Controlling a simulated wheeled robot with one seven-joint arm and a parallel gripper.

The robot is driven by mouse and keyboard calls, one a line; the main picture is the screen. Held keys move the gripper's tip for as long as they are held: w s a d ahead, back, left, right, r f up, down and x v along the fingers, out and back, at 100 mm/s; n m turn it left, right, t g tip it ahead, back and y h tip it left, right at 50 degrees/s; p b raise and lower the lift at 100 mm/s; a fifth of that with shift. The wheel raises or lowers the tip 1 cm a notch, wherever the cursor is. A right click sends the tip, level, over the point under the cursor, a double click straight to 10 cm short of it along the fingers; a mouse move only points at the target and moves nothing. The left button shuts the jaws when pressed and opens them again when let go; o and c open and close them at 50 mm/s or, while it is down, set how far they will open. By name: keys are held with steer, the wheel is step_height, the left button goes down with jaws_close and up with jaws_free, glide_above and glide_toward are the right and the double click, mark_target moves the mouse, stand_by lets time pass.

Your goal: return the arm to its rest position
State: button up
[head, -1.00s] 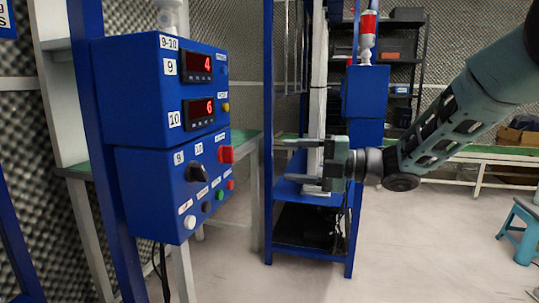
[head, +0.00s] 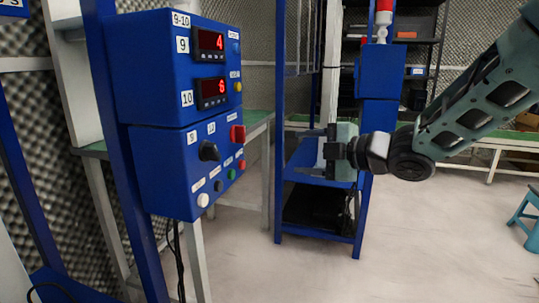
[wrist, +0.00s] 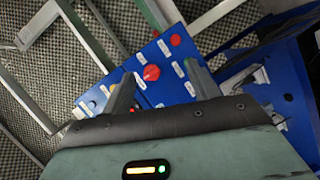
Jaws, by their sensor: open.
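My gripper (head: 308,152) is at the middle of the head view, its two fingers apart and pointing left. Nothing is between the fingers. It is in the air to the right of the blue control box, with a clear gap to its buttons. My arm comes in from the upper right. In the wrist view my gripper (wrist: 165,95) shows its two fingers spread, with the blue control box (wrist: 165,65) beyond them.
The blue control box (head: 160,150) on a blue post carries red displays, a black knob and coloured buttons. A blue rack (head: 320,237) stands behind my gripper. A teal stool (head: 525,215) is at the right edge. The floor between is clear.

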steer(key=s+d+f+m+g+h, duration=0.1)
steer(key=s+f+m+g+h, duration=0.3)
steer(key=s, duration=0.7)
steer(key=s+d+f+m+g+h, duration=0.1)
steer(key=s+f+m+g+h, duration=0.15)
steer(key=s+f+m, duration=0.65)
steer(key=s+d+f+m+g+h, duration=0.1)
steer(key=s+m+g+h, duration=0.3)
steer(key=s, duration=0.9)
step_height(320, 180, up, 31)
steer(key=s+p, duration=0.1)
steer(key=p, duration=3)
steer(key=shift+d+r+n+h+p, duration=0.15)
steer(key=shift+d+n+h+p, duration=0.2)
steer(key=shift+h+p, duration=0.1)
steer(key=shift+t, duration=0.25)
